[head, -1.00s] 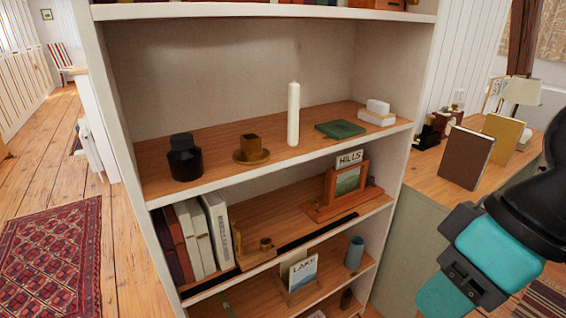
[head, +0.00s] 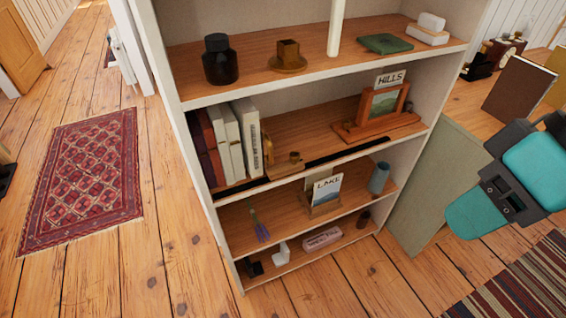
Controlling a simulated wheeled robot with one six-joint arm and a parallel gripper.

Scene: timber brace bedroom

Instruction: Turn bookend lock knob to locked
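A brass bookend (head: 268,149) stands upright against the right end of a row of books (head: 229,140) on the middle shelf. A small brass knob (head: 294,158) sits just right of it, near a dark strip (head: 348,151) along the shelf's front. The knob is too small to tell whether it is turned to locked. My arm, black and teal, shows at the right edge, well right of the bookshelf and apart from the bookend.
The shelf above (head: 198,84) holds a dark jar (head: 220,62), a brass candle holder (head: 288,58) and a white candle (head: 336,28). A framed picture (head: 383,103) stands right of the knob. A card stand (head: 326,193) is below. Wooden floor in front is clear.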

